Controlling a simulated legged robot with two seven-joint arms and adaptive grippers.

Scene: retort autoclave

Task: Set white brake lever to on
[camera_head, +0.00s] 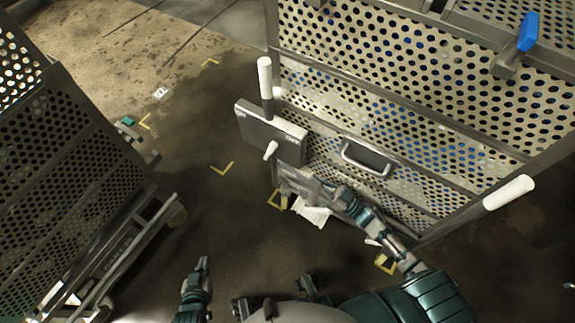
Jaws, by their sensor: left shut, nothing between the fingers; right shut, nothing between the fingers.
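A perforated metal cart (350,95) stands at the upper right. A grey box (262,128) with small, unreadable labels is on its left corner. A long white-handled lever (265,77) stands upright at the box, and a shorter white handle (271,150) sticks out at its lower front. Another white handle (509,192) is at the cart's right corner. I cannot tell which is the brake lever. My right gripper (292,180) is shut and empty, just below the box and short handle; contact is unclear. My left gripper (203,264) is shut and empty, low over the floor, away from the cart.
A second perforated cart (65,185) stands at the left. Dark, wet-looking floor with yellow corner marks (222,168) lies between the carts. A metal pull handle (367,157) is on the cart's front, and a blue-handled latch (528,32) is at upper right.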

